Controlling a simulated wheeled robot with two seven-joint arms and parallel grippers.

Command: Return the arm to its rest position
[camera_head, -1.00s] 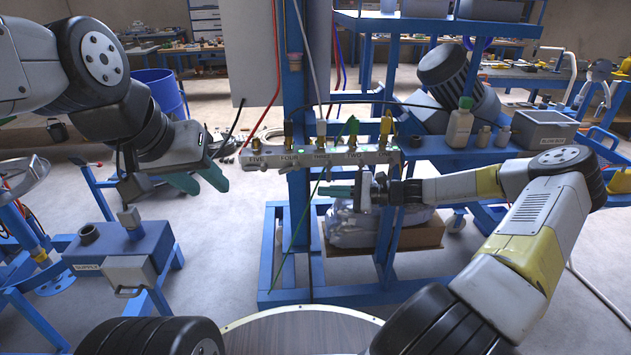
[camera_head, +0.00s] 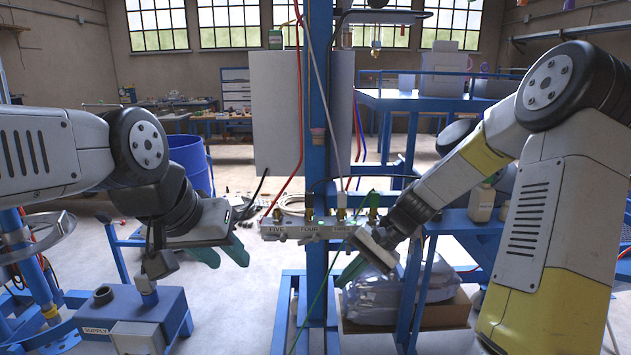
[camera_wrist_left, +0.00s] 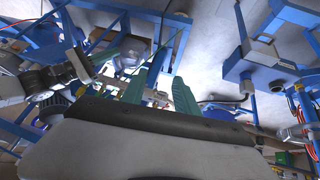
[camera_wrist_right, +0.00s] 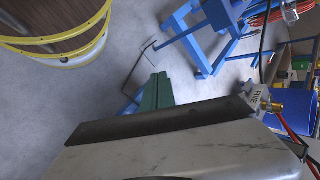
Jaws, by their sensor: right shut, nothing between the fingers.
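My left gripper (camera_head: 222,254) hangs in front of the left arm in the head view, its green fingers pointing down and right. In the left wrist view its two fingers (camera_wrist_left: 160,90) stand apart with nothing between them. My right arm now reaches in from the right, bent at the elbow. My right gripper (camera_head: 352,268) points down and left, just in front of the valve manifold (camera_head: 292,231) and below it. In the right wrist view its green fingers (camera_wrist_right: 157,92) lie together, empty. The right gripper and arm hide part of the manifold.
A blue frame (camera_head: 318,130) with a grey cabinet (camera_head: 277,110) stands at the centre. A wrapped bag (camera_head: 372,300) in a cardboard box (camera_head: 440,315) sits low behind the right gripper. The supply stand (camera_head: 150,308) is at lower left; a blue barrel (camera_head: 190,160) stands behind.

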